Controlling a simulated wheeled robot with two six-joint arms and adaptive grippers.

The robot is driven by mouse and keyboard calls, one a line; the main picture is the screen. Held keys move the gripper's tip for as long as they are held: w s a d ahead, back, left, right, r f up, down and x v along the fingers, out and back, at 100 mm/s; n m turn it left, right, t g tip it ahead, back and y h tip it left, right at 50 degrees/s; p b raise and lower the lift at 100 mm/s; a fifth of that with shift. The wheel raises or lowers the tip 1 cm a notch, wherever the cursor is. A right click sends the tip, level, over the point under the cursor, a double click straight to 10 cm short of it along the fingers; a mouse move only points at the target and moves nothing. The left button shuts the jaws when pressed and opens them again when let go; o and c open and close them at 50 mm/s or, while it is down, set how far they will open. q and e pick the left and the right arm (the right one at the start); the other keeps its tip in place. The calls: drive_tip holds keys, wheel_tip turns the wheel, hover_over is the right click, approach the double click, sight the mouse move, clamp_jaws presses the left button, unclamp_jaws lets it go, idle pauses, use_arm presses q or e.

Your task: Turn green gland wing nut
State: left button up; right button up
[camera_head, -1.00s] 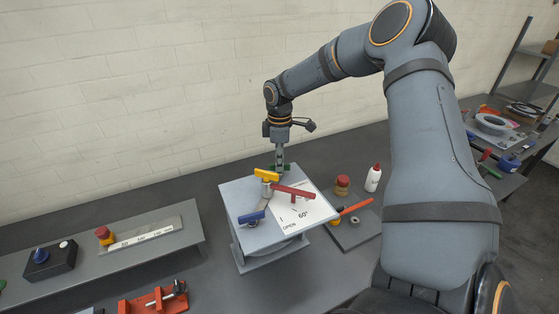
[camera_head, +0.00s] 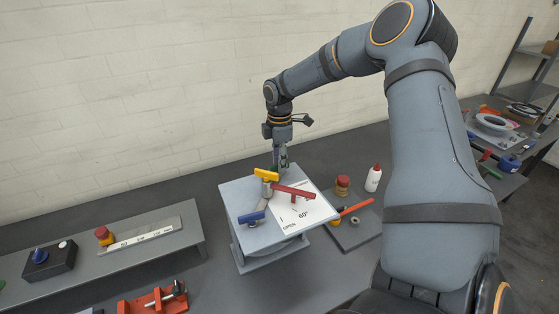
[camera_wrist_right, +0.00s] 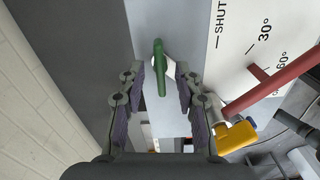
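The green gland wing nut (camera_wrist_right: 159,68) sits at the far edge of the grey box (camera_head: 232,196). In the right wrist view its narrow wing runs nearly upright in the picture. My right gripper (camera_wrist_right: 160,72) is open, with one finger on each side of the wing and a visible gap to both. In the head view, the right gripper (camera_head: 281,163) points down at the box's back edge and mostly hides the nut. My left gripper is not in view.
Close by on the box are a yellow handle (camera_head: 266,174), a red lever (camera_head: 294,191), a blue handle (camera_head: 252,217) and a white angle plate (camera_head: 306,212). A white bottle (camera_head: 373,178) and a red-topped part (camera_head: 342,184) stand to the right. A wall rises behind.

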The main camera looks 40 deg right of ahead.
drive_tip(key=shift+r, duration=0.1)
drive_tip(key=shift+r+p, duration=0.65)
drive_tip(key=shift+r, duration=0.25)
wheel_tip(320, 180, up, 6)
drive_tip(key=p, duration=0.4)
drive_tip(key=shift+p, duration=0.4)
